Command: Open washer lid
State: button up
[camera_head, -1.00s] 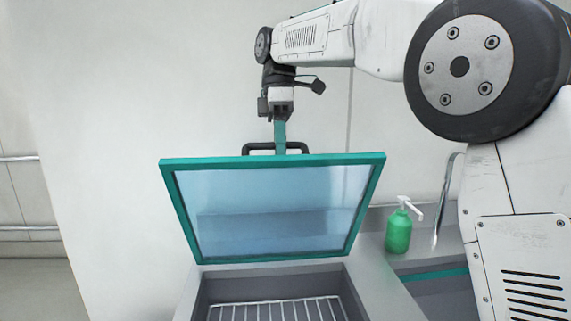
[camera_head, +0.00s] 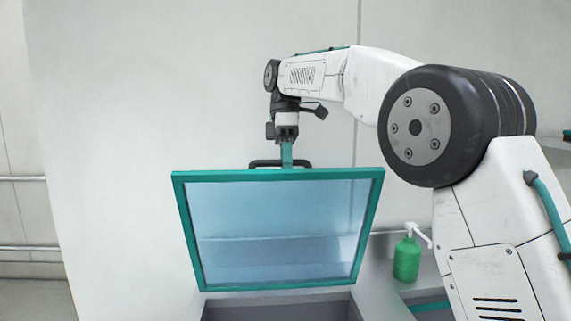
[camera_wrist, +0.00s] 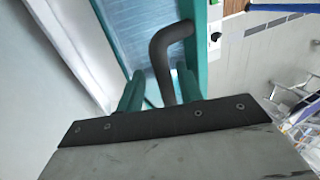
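The washer lid (camera_head: 280,176), a glass pane in a teal frame, stands raised and steeply tilted above the washer opening (camera_head: 280,308) in the head view. Its black handle (camera_head: 262,163) is on the top edge. My gripper (camera_head: 287,155) is at the handle from above. In the wrist view, the black handle (camera_wrist: 170,38) passes between the two teal fingers of my gripper (camera_wrist: 160,78). The fingers stand apart, with a gap showing beside the handle. The inside of the washer is mostly cut off at the bottom of the head view.
A green soap bottle (camera_head: 406,259) stands on the counter right of the lid. A plain wall (camera_head: 110,130) is behind. Rails (camera_head: 25,248) run along the far left wall. In the wrist view, clutter shows at the right edge.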

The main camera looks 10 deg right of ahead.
jog(key=shift+s+a+r, duration=0.1)
jog(key=shift+a+r, duration=0.05)
jog(key=shift+r, duration=0.05)
dwell(0.4)
jog(key=shift+s, duration=0.1)
